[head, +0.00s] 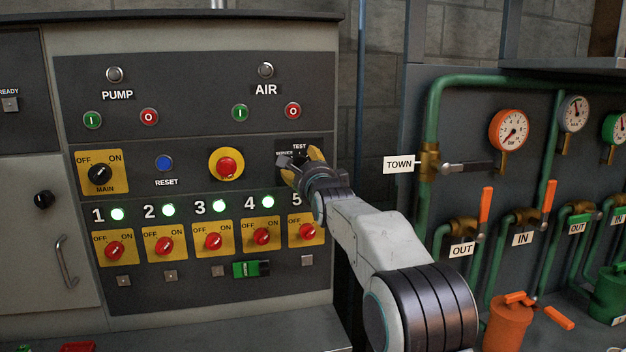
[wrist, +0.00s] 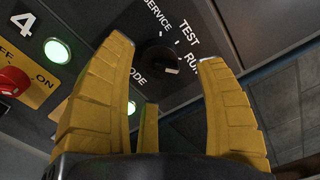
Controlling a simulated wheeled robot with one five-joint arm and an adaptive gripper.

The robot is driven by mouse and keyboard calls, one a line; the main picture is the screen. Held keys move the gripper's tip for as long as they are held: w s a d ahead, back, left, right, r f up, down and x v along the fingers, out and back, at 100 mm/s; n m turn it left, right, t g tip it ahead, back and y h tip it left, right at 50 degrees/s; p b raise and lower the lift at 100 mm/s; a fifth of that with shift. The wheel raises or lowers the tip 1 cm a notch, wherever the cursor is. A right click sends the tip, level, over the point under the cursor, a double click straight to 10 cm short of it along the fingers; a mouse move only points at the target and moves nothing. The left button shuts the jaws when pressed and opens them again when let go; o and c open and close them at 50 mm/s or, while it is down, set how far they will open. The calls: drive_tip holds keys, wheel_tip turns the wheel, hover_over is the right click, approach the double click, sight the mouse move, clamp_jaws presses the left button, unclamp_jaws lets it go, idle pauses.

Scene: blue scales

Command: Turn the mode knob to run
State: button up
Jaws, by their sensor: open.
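The mode knob (wrist: 158,56) is a black round knob on the dark panel, seen between my finger tips in the wrist view. SERVICE, TEST and RUN (wrist: 193,65) are printed around it; a finger partly covers RUN. A white mark on the knob faces lower right, close to RUN; I cannot tell whether it lines up exactly. My gripper (wrist: 165,48) is open, its yellow fingers spread on either side of the knob with gaps showing. In the head view my gripper (head: 298,160) is at the panel's right end and largely hides the knob.
A yellow-ringed red button (head: 226,165) is left of my gripper. Below is a row of red switches (head: 261,237) with lit green lamps (head: 219,206). Right of the cabinet stand green pipes (head: 432,112), orange-handled valves and the TOWN sign (head: 398,165).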

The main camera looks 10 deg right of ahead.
drive_tip(key=s, duration=0.8)
drive_tip(key=shift+s, duration=0.1)
idle(0.4)
